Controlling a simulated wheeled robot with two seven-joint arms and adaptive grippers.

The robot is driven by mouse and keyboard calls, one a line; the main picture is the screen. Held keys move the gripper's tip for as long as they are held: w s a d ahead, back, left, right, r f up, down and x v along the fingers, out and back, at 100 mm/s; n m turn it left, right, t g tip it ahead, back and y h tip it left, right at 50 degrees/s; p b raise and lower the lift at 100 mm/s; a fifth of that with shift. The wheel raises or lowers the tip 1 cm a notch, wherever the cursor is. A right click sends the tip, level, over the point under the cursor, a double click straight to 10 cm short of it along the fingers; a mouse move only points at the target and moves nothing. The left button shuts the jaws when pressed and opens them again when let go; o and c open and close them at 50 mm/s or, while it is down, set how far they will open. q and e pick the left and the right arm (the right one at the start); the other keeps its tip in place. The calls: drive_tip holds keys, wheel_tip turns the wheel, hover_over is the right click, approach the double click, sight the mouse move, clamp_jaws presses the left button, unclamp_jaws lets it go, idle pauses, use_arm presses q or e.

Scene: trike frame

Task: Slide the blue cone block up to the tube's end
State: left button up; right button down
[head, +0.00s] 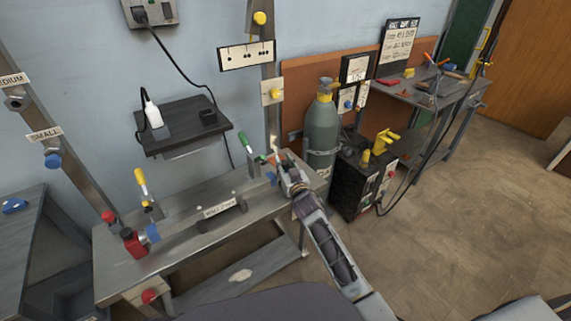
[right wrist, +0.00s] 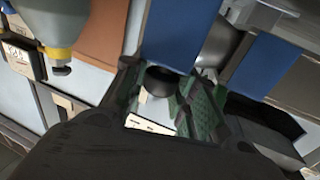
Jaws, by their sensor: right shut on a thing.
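In the head view, the blue cone block (head: 271,179) is a small blue piece near the right end of the workbench. My right gripper (head: 284,172) is beside it, coming from the right. In the right wrist view, blue faces (right wrist: 180,32) fill the top, with a grey rounded part between them. The fingers of my right gripper (right wrist: 160,88) are closed around a dark round part below the left blue face; the exact contact is partly hidden. Another blue piece (head: 152,233) sits at the bench's left end. The grey tube between is hard to make out. My left gripper is out of view.
The workbench (head: 178,193) carries a red block (head: 133,244), a yellow-handled clamp (head: 141,178) and a green-handled one (head: 250,160). A grey gas cylinder (head: 322,130) and a dark welder cabinet (head: 352,185) stand close right of my gripper. The floor at right is clear.

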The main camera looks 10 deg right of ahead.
drive_tip(key=c, duration=1.1)
unclamp_jaws()
drive_tip(key=shift+s, duration=0.1)
drive_tip(key=s+d, duration=0.1)
drive_tip(key=s, duration=1)
drive_tip(key=shift+s, duration=0.4)
